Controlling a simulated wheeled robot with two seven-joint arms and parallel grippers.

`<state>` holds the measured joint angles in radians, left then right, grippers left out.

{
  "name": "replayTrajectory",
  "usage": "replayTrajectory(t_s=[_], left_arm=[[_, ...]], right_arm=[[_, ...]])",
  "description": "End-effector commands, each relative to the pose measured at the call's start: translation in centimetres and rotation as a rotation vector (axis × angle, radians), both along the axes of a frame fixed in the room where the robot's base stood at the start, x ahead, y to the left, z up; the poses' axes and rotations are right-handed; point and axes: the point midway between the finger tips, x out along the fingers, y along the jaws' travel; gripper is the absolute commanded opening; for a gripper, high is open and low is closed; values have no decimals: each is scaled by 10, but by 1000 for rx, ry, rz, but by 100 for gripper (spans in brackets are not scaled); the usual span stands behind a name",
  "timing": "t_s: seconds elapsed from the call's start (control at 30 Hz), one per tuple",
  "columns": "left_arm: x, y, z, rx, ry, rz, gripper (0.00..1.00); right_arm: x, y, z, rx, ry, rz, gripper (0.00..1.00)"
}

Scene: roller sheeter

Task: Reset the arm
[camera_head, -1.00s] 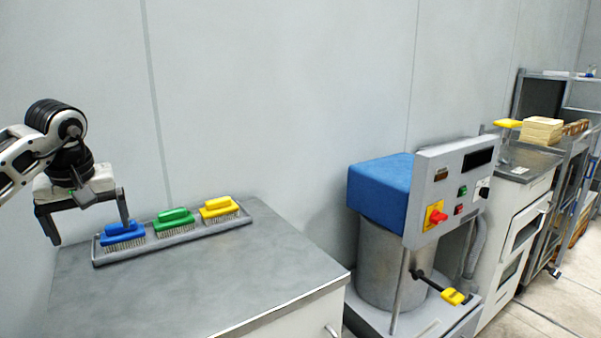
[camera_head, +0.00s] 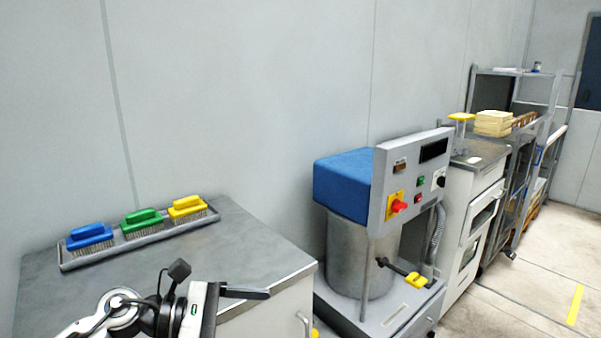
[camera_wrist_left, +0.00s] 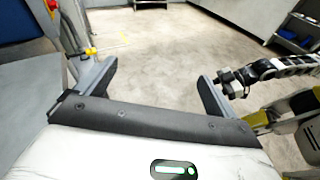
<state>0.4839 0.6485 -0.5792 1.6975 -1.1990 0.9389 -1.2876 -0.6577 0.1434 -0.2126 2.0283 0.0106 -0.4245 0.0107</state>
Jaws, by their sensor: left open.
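My left gripper (camera_head: 255,293) is low at the bottom of the head view, in front of the steel counter, pointing right. One dark finger shows there; the other is hidden. In the left wrist view the left gripper (camera_wrist_left: 158,70) is open, its two fingers wide apart with only floor between them. Part of my right arm (camera_wrist_left: 285,66) shows at the right of the left wrist view. Its end is dark and small, partly near the left gripper's finger, and I cannot tell its jaw state.
Blue (camera_head: 88,236), green (camera_head: 142,221) and yellow (camera_head: 188,207) brushes sit in a grey tray (camera_head: 68,264) on the counter (camera_head: 225,240). A machine with a blue top (camera_head: 340,178) and control panel (camera_head: 412,180) stands to the right. Open floor (camera_head: 520,290) lies further right.

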Motion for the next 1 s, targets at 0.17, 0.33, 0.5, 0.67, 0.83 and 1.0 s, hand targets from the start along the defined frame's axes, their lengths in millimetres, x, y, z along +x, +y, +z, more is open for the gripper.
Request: replayTrajectory(t_s=[0.17, 0.33, 0.5, 0.67, 0.83, 1.0], left_arm=[[-13, -16, -2, -702, 767, 326, 94], [-25, 29, -69, -1356, 1573, 658, 94], [-84, 65, -165, -1937, 2201, 954, 94], [-139, 73, -213, 1751, -1908, -867, 94], [-163, 73, -230, 1655, -1760, -818, 94], [-164, 73, -231, 1650, -1753, -816, 94]], right_arm=[[-2, 0, -3, -1, 8, 0, 36], [-3, 0, -3, -1, 9, 1, 36], [-3, 0, -3, -2, 9, 1, 36], [-3, 0, -3, -2, 9, 1, 36], [-3, 0, -3, -2, 8, 2, 36], [-2, -1, -2, -3, 6, 2, 36]])
